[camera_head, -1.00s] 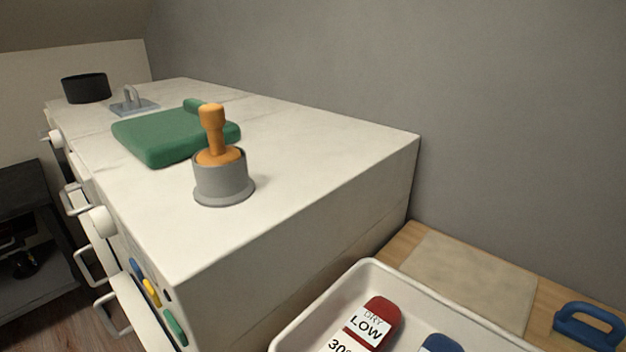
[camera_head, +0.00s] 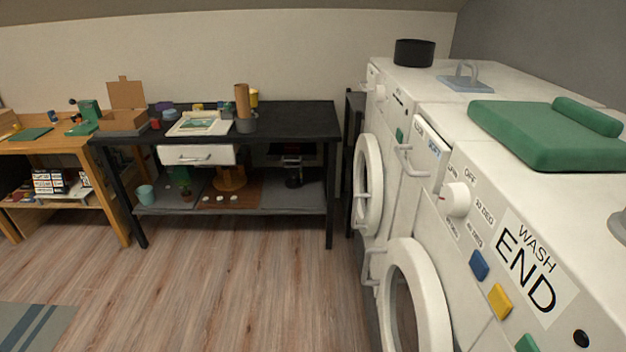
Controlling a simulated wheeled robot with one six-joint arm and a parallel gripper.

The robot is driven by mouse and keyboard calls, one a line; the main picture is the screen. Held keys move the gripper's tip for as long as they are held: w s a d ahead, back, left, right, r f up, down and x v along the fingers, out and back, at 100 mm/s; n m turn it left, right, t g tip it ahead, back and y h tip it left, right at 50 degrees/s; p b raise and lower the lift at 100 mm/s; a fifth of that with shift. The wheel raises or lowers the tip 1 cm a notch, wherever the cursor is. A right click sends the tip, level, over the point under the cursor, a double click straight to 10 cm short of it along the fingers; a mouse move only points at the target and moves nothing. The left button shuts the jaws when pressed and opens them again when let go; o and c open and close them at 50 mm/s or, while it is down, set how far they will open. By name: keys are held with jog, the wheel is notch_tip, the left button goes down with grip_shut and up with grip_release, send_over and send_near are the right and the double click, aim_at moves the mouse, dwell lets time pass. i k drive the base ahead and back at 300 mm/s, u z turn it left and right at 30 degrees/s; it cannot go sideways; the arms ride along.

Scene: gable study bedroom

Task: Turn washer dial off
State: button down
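The nearer white machine (camera_head: 475,153) stands at the right, with a label reading WASH END (camera_head: 527,262) on its front panel. Its round white dial (camera_head: 456,200) sits near the panel's left end, with OFF and temperature markings around it. Which marking the dial points to is too small to tell. Below the label are a blue button (camera_head: 478,265), a yellow button (camera_head: 499,301) and a green button (camera_head: 527,343). A drawer with a handle (camera_head: 410,162) is left of the dial, and a round door (camera_head: 415,290) is below. My gripper is not in view.
A second white machine (camera_head: 385,100) with a round door (camera_head: 368,185) stands beyond. A green folded item (camera_head: 545,135) lies on the nearer top. A black table (camera_head: 290,125) and a wooden desk (camera_head: 110,200) stand at the back. The wooden floor (camera_head: 240,285) between is clear.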

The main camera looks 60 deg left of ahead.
aim_at(455, 198)
jog(key=u, duration=1.45)
jog(key=k, duration=0.5)
jog(key=u, duration=1.65)
jog(key=i, duration=3.2)
jog(key=z, duration=2.85)
